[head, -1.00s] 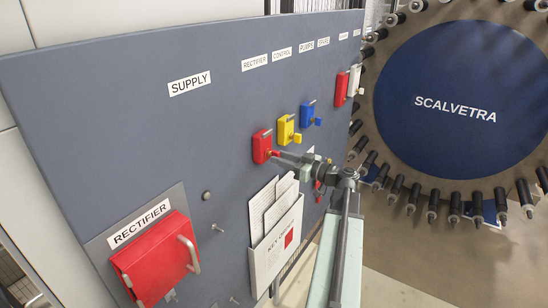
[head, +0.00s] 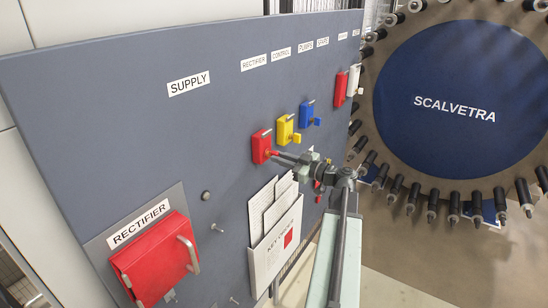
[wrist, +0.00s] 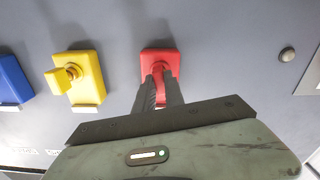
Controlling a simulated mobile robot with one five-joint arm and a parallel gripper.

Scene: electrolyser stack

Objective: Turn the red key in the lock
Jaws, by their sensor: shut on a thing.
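The red lock (head: 261,148) hangs on the grey panel, left of the yellow lock. In the wrist view the red lock (wrist: 160,56) is at top centre, flush against the panel. My gripper (head: 277,155) reaches in from the right and is shut on the red key (head: 274,153) at the lock's front. In the wrist view the fingers (wrist: 159,80) close around the red key (wrist: 158,68). They hide much of the key, so its exact angle is hard to tell.
A yellow lock with its key (head: 287,131) and a blue lock with its key (head: 309,116) hang close by. A red rectifier box (head: 150,265) is at lower left.

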